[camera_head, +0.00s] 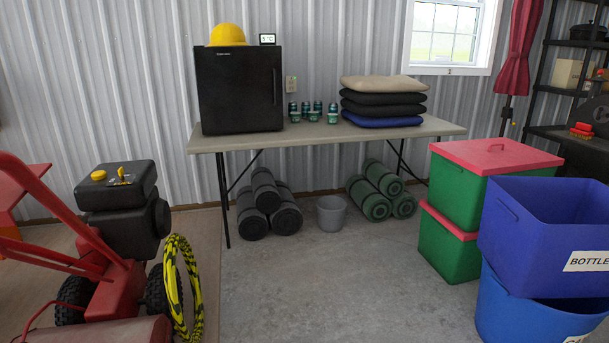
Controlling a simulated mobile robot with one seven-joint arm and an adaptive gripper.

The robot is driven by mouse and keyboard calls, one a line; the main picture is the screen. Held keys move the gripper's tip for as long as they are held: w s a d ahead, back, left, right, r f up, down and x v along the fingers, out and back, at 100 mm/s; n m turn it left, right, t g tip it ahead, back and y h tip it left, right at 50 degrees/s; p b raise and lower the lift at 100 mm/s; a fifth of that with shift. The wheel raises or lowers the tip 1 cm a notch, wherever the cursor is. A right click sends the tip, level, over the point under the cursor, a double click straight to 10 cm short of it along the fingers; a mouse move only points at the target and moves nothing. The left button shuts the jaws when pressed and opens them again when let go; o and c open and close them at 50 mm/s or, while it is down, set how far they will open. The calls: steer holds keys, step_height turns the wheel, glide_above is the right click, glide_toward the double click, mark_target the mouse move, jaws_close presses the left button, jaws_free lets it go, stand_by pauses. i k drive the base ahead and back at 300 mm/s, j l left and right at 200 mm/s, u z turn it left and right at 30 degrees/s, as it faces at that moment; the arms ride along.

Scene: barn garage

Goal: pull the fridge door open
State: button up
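A small black fridge (237,92) stands on the left end of a folding table (330,137). Its door faces me and looks shut. A thin vertical handle shows near the door's right edge (275,86). A yellow hard hat (227,35) and a small display reading about 5 °C (267,39) sit on top of the fridge. My gripper is not in view, and no part of my arm shows.
Small cans (313,112) and stacked cushions (383,101) stand right of the fridge. Rolled mats (266,208) and a grey bucket (331,213) lie below. A red machine (110,270) with a striped hose (181,285) blocks the left; bins (545,235) fill the right. Middle floor is clear.

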mark_target(240, 89)
steer(key=i+j, duration=0.1)
steer(key=i, duration=3.8)
steer(key=l+z, duration=0.05)
steer(key=l, duration=0.05)
